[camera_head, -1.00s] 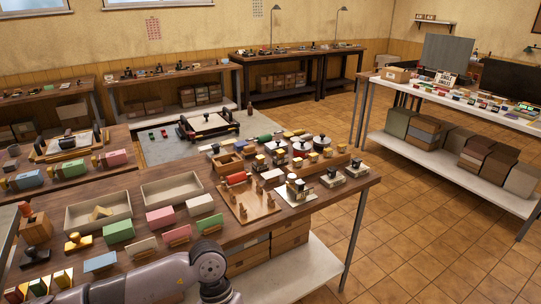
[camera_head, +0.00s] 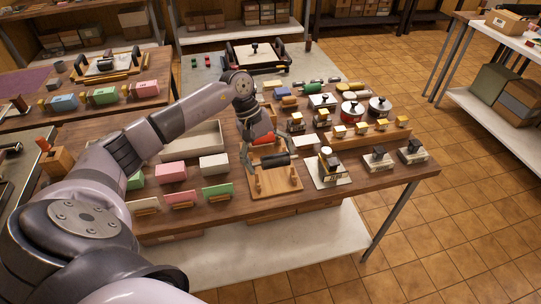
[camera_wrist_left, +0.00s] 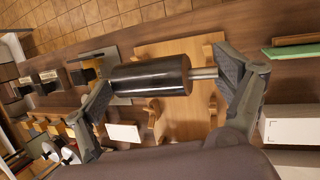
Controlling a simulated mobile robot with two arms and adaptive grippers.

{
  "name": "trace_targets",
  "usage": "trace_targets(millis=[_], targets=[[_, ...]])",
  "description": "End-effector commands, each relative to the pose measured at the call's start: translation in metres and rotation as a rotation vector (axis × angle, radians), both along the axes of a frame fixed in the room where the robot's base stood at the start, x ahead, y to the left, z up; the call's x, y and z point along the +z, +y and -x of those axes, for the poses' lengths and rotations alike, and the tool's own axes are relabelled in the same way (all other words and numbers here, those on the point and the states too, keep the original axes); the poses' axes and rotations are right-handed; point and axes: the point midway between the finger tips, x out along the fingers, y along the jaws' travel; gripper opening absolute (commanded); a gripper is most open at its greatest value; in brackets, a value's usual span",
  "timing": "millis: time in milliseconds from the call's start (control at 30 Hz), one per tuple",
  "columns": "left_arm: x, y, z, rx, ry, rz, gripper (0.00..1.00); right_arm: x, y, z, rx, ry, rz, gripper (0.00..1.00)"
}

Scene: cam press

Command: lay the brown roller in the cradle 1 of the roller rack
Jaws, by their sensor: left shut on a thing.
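My left gripper (camera_head: 274,159) is shut on the brown roller (camera_wrist_left: 150,77), which looks very dark, nearly black. In the left wrist view the roller spans between the two fingers of the gripper (camera_wrist_left: 170,80), a pale metal shaft showing at its right end. In the head view the roller (camera_head: 275,160) is above the wooden roller rack (camera_head: 285,184), a board with upright cradle posts. The rack (camera_wrist_left: 165,48) also lies behind the roller in the left wrist view. I cannot tell whether the roller touches the posts. My right gripper is not in view.
A red roller (camera_head: 266,139) is at the rack's far side, partly hidden by the gripper. A small stamp press (camera_head: 328,168) stands close right of the rack. Pink (camera_head: 171,173) and white (camera_head: 213,166) boxes stand left of it. Pots and stamps crowd the table behind.

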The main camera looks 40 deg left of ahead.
Motion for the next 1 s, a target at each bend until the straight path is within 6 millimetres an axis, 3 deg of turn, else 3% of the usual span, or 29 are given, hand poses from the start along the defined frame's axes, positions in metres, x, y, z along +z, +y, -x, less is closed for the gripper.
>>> trace_targets(millis=[467,767,1000], targets=[[-0.028,-0.001,0.000,-0.002,0.000,0.001,0.47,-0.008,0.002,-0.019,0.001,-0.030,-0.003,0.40],[-0.052,-0.001,0.000,-0.003,-0.001,0.001,0.47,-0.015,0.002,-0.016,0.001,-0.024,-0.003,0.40],[-0.071,-0.001,0.000,-0.003,-0.001,-0.001,0.47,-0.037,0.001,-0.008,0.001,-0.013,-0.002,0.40]])
